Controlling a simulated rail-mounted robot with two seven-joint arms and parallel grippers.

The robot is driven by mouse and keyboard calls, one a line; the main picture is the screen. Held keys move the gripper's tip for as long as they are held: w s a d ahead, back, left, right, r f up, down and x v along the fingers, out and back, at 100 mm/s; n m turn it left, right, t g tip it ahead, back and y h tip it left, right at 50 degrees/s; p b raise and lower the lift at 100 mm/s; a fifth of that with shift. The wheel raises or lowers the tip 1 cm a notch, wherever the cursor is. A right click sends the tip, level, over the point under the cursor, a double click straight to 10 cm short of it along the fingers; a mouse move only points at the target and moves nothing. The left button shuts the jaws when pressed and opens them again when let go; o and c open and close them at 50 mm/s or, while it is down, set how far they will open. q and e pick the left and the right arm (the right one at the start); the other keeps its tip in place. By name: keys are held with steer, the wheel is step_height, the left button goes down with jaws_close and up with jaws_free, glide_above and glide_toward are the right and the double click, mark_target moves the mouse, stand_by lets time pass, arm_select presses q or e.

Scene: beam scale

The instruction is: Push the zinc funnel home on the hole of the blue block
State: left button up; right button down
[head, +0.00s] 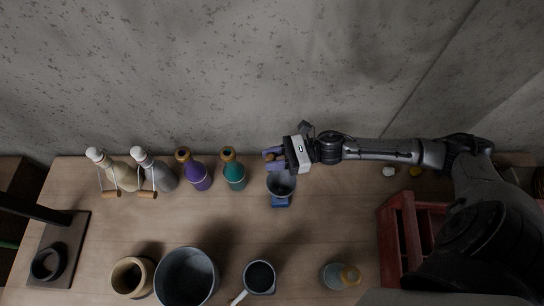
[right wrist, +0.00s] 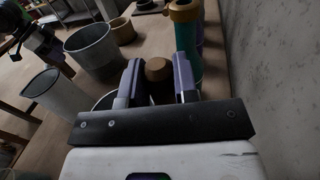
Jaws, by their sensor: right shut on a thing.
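The zinc funnel (head: 281,186) is a grey, wide-mouthed cup on the blue block (head: 281,203), near the middle of the table. The funnel hides the block's hole, so how deep it sits cannot be told. My right gripper (head: 273,158) is at the funnel's far edge, with its purple fingers pointing left. It is shut on a brown-ended object (right wrist: 158,70), which shows between the fingers in the right wrist view. The held object's lower part is hidden. A pale rim, probably the funnel's, shows partly behind a finger there.
A teal bottle (head: 234,174) and a purple bottle (head: 198,175) stand left of the gripper. A grey bucket (head: 187,277), a handled cup (head: 260,277) and a corked jar (head: 335,276) stand in front. A red crate (head: 389,235) is at right. Concrete wall rises behind.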

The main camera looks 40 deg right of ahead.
step_height(320, 180, down, 3)
steer(key=shift+b, duration=1.05)
steer(key=shift+r, duration=0.2)
steer(key=shift+f, duration=0.4)
steer(key=shift+f+b, duration=0.15)
steer(key=shift+b, duration=0.2)
steer(key=shift+f+b, duration=0.85)
steer(key=shift+f, duration=0.1)
steer(key=shift+f+b, duration=0.35)
steer(key=shift+f, duration=0.15)
